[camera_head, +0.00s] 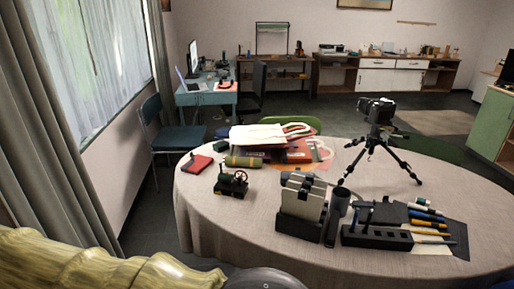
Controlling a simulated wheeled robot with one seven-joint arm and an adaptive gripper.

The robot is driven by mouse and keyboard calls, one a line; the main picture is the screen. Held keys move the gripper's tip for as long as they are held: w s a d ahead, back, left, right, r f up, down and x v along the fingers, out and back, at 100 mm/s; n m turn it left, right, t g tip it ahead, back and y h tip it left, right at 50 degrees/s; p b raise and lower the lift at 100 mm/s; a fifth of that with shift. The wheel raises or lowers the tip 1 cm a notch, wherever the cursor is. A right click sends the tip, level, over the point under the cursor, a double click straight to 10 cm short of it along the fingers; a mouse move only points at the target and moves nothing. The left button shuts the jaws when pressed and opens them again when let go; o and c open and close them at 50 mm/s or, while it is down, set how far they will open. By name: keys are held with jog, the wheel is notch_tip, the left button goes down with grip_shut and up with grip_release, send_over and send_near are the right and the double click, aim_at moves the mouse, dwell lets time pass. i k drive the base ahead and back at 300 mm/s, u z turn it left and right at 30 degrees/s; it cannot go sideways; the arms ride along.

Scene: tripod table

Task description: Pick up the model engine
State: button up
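The model engine (232,183) is a small dark device with a spoked wheel on top. It stands upright on the left part of the round table (222,225), which has a light cloth over it. It is near the table's left front edge, with bare cloth in front of it. My gripper is not in view, so its state and its distance from the engine do not show.
A red item (197,164) and an olive cylinder (243,161) lie behind the engine. A dark holder with pale upright blocks (303,197) stands to its right, near a pen organizer (376,238). A camera tripod (375,145) stands farther back. A yellow-green padded seat (90,262) fills the lower left.

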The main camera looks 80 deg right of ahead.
aim_at(226, 183)
jog(key=z, duration=2.4)
jog(key=k, duration=0.4)
jog(key=z, duration=0.35)
jog(key=i, duration=0.5)
jog(key=u, duration=0.45)
